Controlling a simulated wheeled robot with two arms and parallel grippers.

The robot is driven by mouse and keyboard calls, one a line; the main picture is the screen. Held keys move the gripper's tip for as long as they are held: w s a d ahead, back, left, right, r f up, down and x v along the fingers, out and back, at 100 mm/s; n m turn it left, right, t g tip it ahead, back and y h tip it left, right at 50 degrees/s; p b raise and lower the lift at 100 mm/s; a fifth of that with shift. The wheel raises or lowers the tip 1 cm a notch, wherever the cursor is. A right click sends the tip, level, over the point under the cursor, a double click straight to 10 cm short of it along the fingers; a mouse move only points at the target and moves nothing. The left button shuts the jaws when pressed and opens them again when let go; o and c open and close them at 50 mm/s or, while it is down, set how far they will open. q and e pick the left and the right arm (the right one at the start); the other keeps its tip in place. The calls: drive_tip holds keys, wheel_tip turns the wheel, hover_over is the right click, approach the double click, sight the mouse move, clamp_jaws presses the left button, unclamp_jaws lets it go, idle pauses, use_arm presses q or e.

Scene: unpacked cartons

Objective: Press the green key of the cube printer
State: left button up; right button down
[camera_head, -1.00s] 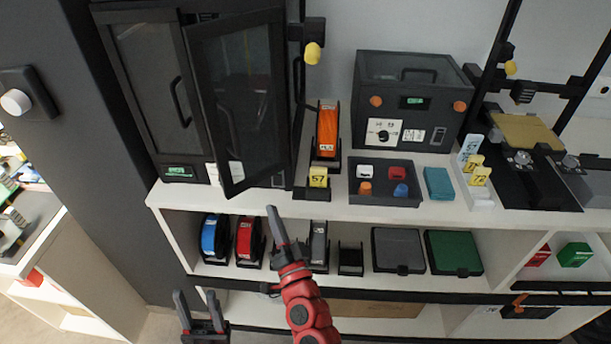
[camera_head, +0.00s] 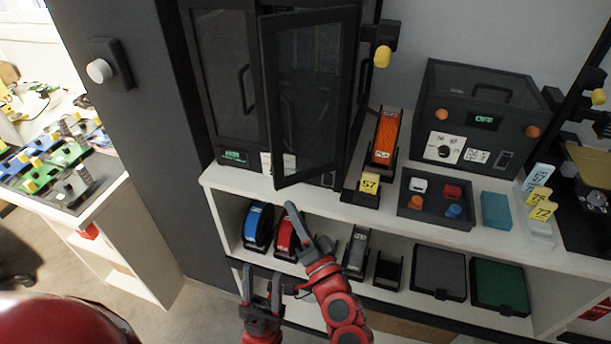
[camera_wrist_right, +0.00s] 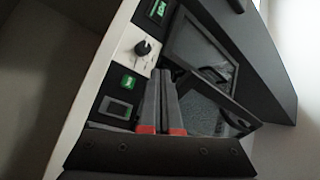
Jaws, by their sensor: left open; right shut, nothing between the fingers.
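The cube printer (camera_head: 224,75) is the dark cabinet at the shelf's left, its glazed door (camera_head: 312,95) swung open. A green display (camera_head: 233,156) is lit on its lower front. In the right wrist view, its front strip carries a white knob panel (camera_wrist_right: 136,45), a green key (camera_wrist_right: 128,82) and a dark switch (camera_wrist_right: 115,107). My right gripper (camera_head: 290,207) is shut and empty, in front of the shelf below the door. Its fingers (camera_wrist_right: 160,73) appear beside the green key in the wrist view; contact cannot be told. My left gripper (camera_head: 261,270) is open and empty, lower down.
An orange spool (camera_head: 385,138) and yellow tag (camera_head: 369,184) stand right of the door. A tray (camera_head: 432,212) and a box with an OFF display (camera_head: 475,100) stand further right. Floor at left is free.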

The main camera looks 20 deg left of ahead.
drive_tip(key=shift+w+d+b, duration=0.15)
drive_tip(key=shift+w+b, duration=0.7)
drive_tip(key=shift+w, duration=2.8)
drive_tip(key=shift+w+f+b, duration=0.1)
drive_tip(key=shift+w+b, duration=0.1)
drive_tip(key=shift+b, duration=0.1)
drive_tip(key=shift+w, duration=0.2)
drive_tip(key=shift+w+b, duration=0.35)
drive_tip(key=shift+w, duration=0.15)
drive_tip(key=shift+s, duration=0.95)
